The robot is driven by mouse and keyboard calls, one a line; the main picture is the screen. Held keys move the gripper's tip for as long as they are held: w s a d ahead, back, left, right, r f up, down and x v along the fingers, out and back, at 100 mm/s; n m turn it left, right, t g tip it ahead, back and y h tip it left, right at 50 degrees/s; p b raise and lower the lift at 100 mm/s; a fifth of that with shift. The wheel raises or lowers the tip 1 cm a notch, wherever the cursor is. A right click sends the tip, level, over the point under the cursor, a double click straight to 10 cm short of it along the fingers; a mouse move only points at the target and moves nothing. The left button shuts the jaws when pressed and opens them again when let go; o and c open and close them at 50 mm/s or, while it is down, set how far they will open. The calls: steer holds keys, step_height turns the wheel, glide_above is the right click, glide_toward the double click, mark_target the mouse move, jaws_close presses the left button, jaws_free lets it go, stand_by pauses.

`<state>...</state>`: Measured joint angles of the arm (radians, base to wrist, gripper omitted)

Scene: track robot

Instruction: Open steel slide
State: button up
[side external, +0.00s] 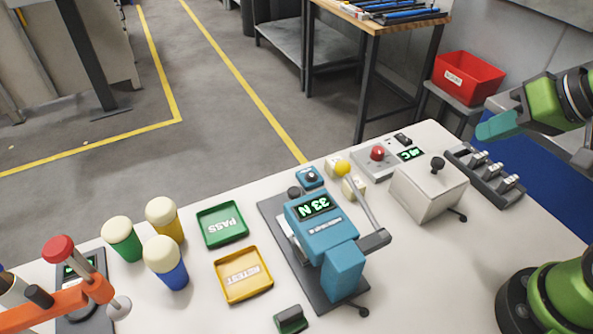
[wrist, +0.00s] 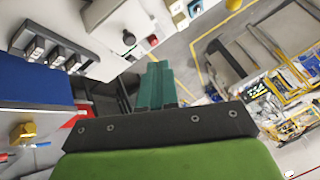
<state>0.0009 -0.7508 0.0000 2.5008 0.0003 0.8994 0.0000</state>
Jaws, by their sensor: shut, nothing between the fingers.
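A pale grey metal box (side external: 425,203) stands at the right part of the white table. Its flat top carries a black knob (side external: 437,164), and the top looks shut. The knob also shows in the wrist view (wrist: 128,38). A dark rail with several silver switch-like pieces (side external: 484,174) lies just right of the box; I cannot tell which part is the steel slide. My gripper (side external: 492,129) has teal fingers, shut and empty, raised at the right, apart from the box and rail. In the wrist view the fingers (wrist: 157,84) are together.
A panel with a red button (side external: 377,153) sits behind the box. A blue tester (side external: 340,260) with an angled lever stands left of it. Green (side external: 222,241) and yellow (side external: 263,289) trays and capped cups lie further left. A red bin (side external: 468,80) stands off the table.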

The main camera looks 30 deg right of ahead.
steer(key=shift+o, duration=1.1)
steer(key=shift+a, duration=0.15)
steer(key=o, duration=0.5)
steer(key=shift+w+a+f+n+g+y, duration=0.15)
steer(key=shift+w+a+f+n+g, duration=0.2)
steer(key=shift+a, duration=0.2)
steer(key=shift+w+a+f+n+g+y, duration=0.15)
steer(key=shift+w+a+f+g, duration=0.1)
steer(key=shift+w+a+g, duration=0.2)
steer(key=shift+o, duration=1.3)
steer(key=w+a+r+n+g, duration=0.1)
steer(key=w+a+n+g, duration=0.1)
steer(key=w+a, duration=0.6)
steer(key=shift+w+a+g, duration=0.3)
steer(key=shift+a+g, duration=0.1)
steer(key=shift+a, duration=0.45)
steer(key=m+g+h, duration=0.3)
steer(key=m, duration=0.1)
glide_above(294, 190)
step_height(294, 190, down, 16)
steer(key=shift+r, duration=0.15)
jaws_close()
